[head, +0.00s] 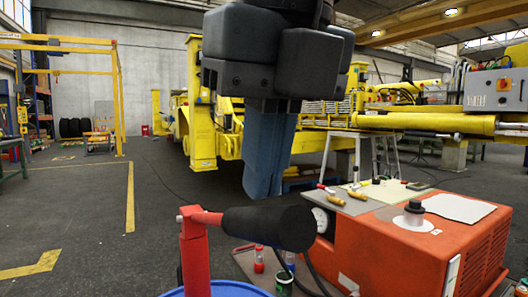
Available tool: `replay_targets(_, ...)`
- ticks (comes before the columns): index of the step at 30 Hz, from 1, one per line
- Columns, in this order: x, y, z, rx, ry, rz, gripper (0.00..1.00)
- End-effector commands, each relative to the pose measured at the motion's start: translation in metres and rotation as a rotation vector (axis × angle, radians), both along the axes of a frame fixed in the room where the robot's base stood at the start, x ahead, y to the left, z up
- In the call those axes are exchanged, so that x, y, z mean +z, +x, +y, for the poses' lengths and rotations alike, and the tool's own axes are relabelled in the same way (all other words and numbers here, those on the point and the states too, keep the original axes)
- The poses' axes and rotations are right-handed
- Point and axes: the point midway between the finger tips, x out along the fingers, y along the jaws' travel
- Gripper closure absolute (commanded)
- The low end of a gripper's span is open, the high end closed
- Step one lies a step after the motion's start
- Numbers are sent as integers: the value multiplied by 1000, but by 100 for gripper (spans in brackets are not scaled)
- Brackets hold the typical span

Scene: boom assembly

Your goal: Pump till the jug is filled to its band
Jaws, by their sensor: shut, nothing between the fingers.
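My gripper (263,192) hangs fingers down in the upper middle of the head view. Its blue-grey fingers are shut with nothing between them. Just below the fingertips in the picture is a black grip (270,227) on a red pump lever (200,216). A narrow gap shows between fingertips and grip; the depth between them is hard to tell. The lever joins a red upright post (195,255) above a blue drum (228,290), cut off by the bottom edge. No jug with a band can be made out for certain.
An orange machine (395,255) with a gauge fills the lower right. Open floor (90,220) lies at left.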

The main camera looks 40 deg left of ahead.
Motion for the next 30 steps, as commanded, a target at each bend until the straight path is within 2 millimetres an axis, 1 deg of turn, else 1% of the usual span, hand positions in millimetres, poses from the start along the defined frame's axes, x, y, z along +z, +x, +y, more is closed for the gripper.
replay_targets(1,-11,0,0,0,0,0,100)
replay_targets(30,-116,0,0,0,0,1,100)
